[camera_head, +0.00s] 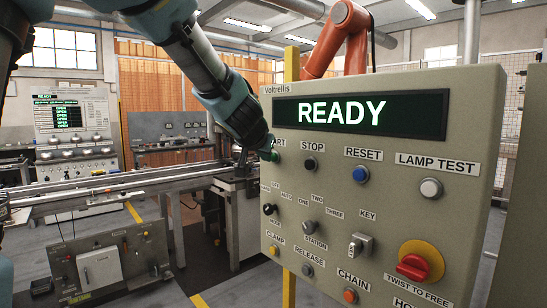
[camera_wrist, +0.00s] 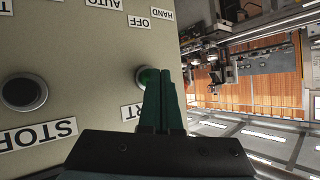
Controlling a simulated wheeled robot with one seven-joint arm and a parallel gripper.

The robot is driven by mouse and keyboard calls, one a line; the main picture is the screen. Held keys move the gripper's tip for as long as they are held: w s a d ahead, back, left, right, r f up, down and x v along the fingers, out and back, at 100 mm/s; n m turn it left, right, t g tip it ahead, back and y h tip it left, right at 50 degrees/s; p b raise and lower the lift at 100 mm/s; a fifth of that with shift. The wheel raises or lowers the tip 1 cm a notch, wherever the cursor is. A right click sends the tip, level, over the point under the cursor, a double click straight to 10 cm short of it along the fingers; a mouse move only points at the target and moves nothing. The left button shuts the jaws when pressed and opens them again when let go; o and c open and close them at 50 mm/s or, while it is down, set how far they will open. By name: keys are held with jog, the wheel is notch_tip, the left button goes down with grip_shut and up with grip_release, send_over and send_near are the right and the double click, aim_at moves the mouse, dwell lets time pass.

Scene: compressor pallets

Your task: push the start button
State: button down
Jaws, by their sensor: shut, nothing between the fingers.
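The control panel (camera_head: 330,190) stands upright at the right with a lit display reading READY (camera_head: 342,111). The green start button (camera_head: 279,143) is at the panel's upper left, its label partly covered by my arm, leaving "RT" readable. My gripper (camera_head: 270,155) is shut and empty, its green fingertips right at the button. In the wrist view the shut fingers (camera_wrist: 167,75) overlap the right side of the button (camera_wrist: 147,77), which shows in its grey ring. I cannot tell whether the fingertips touch it.
The black stop button (camera_head: 310,163) is right of start, then the blue reset button (camera_head: 360,174) and white lamp test button (camera_head: 430,187). Below are selector knobs, a key switch (camera_head: 360,245) and a red twist-to-free knob (camera_head: 413,266). A conveyor (camera_head: 110,188) runs behind at left.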

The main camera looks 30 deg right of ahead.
jog(key=shift+d, duration=0.2)
jog(key=shift+a, duration=0.15)
jog(key=shift+s+a, duration=0.15)
jog(key=shift+a, duration=0.7)
jog(key=s+a+b, duration=0.1)
jog(key=a+b, duration=0.1)
jog(key=a, duration=0.4)
dwell(0.9)
jog(key=w+a+f+n+g+y, duration=0.1)
jog(key=w+a+f+n+y, duration=0.1)
jog(key=a+f, duration=0.6)
jog(key=s+a+f+n+g+y, duration=0.2)
jog(key=s+a+f, duration=0.2)
jog(key=a, duration=0.4)
jog(key=s+a+f+n+g+y, duration=0.2)
jog(key=s+a+f+n, duration=0.1)
jog(key=a+f, duration=0.4)
jog(key=s+a+f+n+g+y, duration=0.2)
jog(key=s+a+f, duration=0.2)
jog(key=a, duration=0.6)
jog(key=shift+s+a+f+n+g, duration=0.25)
jog(key=shift+s+f+n+g, duration=0.15)
jog(key=shift+f, duration=0.55)
